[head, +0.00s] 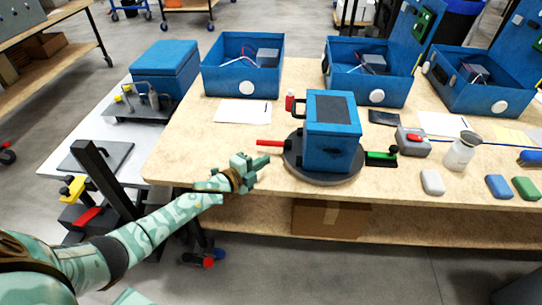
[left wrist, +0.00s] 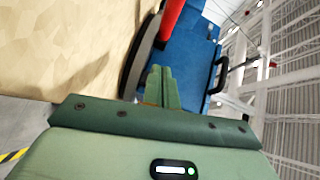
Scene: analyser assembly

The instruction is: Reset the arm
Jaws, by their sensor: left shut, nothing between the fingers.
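My left arm reaches in from the left in the head view. Its gripper (head: 258,165) is shut and empty, just off the front edge of the wooden table, left of a dark round turntable (head: 352,178). In the left wrist view the closed green fingers (left wrist: 161,85) point toward the blue box. The blue box (head: 332,150) with a dark top panel and a black handle stands on the turntable. A red lever (head: 270,143) sticks out left from the turntable, close beyond the gripper. My right gripper is not in view.
Open blue cases (head: 243,90) stand along the back of the table (head: 205,150). A grey device (head: 411,141), a bottle (head: 460,152) and small blocks lie to the right. A side bench with a closed blue box (head: 164,62) is at the left. The table's front left is clear.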

